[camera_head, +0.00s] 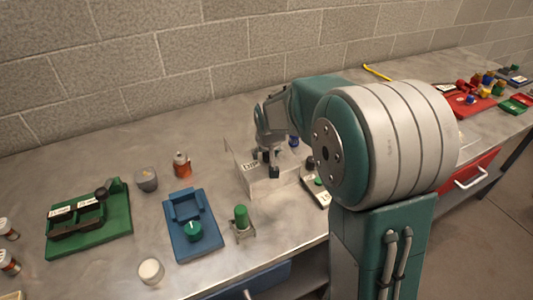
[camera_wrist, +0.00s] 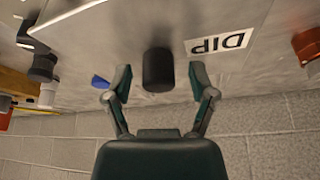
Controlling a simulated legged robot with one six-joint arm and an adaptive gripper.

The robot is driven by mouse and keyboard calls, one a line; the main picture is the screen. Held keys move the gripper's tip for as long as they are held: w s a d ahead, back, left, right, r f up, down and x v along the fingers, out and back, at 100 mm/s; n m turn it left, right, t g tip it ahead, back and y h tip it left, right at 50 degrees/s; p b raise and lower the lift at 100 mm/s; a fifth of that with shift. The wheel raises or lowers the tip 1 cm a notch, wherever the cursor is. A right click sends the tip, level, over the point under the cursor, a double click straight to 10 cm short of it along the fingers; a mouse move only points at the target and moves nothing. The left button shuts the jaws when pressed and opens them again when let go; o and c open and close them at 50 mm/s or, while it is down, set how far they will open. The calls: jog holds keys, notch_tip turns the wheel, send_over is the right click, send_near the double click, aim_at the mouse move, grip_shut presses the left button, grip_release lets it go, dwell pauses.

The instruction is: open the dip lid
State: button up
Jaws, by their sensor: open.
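The box marked DIP (camera_head: 262,187) stands on the metal bench in the head view, pale, with its label (camera_head: 250,166) on top. In the wrist view its lid (camera_wrist: 115,30) is a flat grey plate with the DIP label (camera_wrist: 218,43) upside down. A dark round knob (camera_wrist: 158,70) stands out from the lid. My gripper (camera_wrist: 160,77) is open, with one finger on each side of the knob and a visible gap to each. In the head view my gripper (camera_head: 266,158) is over the box; my arm hides part of the area behind it.
A green cylinder on a stand (camera_head: 241,219) and a blue fixture (camera_head: 193,225) are left of the box. A small device (camera_head: 317,191) lies close on its right. A block wall (camera_head: 120,60) rises behind the bench. Red trays (camera_head: 470,103) are far right.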

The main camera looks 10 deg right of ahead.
jog(key=shift+c, duration=0.3)
grip_shut()
jog(key=w+a, duration=0.2)
jog(key=w, duration=0.9)
jog(key=shift+f, duration=0.15)
jog(key=shift+a, duration=0.1)
jog(key=shift+o, duration=0.3)
grip_release()
